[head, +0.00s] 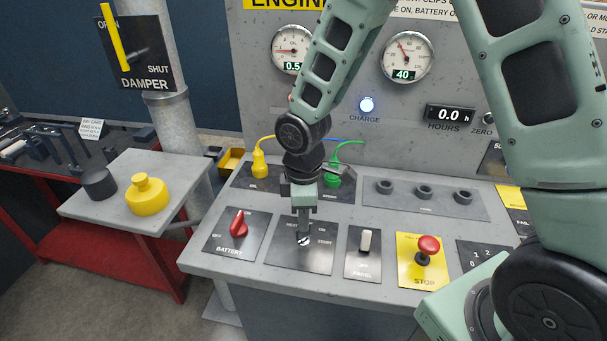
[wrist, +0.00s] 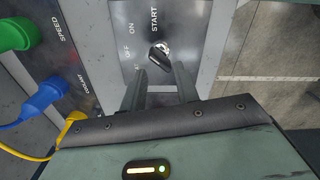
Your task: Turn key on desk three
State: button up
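The key (wrist: 158,60) has a dark bow in a silver round lock on a black plate (head: 283,256) marked OFF, ON and START. In the head view the plate is on the grey sloping desk (head: 210,262), between the red battery switch and the panel switch. My gripper (head: 303,232) points down over the lock and hides most of the key there. In the wrist view my gripper's fingertips (wrist: 160,70) are apart, with the key just beyond the gap between them. I cannot tell if either finger touches it. No desk number is readable.
A red battery knob (head: 238,223) is left of the lock; a white panel switch (head: 366,240) and red stop button (head: 428,246) are right. Yellow (head: 259,163) and green (head: 335,175) cable plugs stand behind it. A yellow knob (head: 148,195) sits on a side shelf.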

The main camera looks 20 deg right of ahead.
notch_tip(320, 180, up, 13)
dwell(0.3)
jog(key=shift+f, duration=0.15)
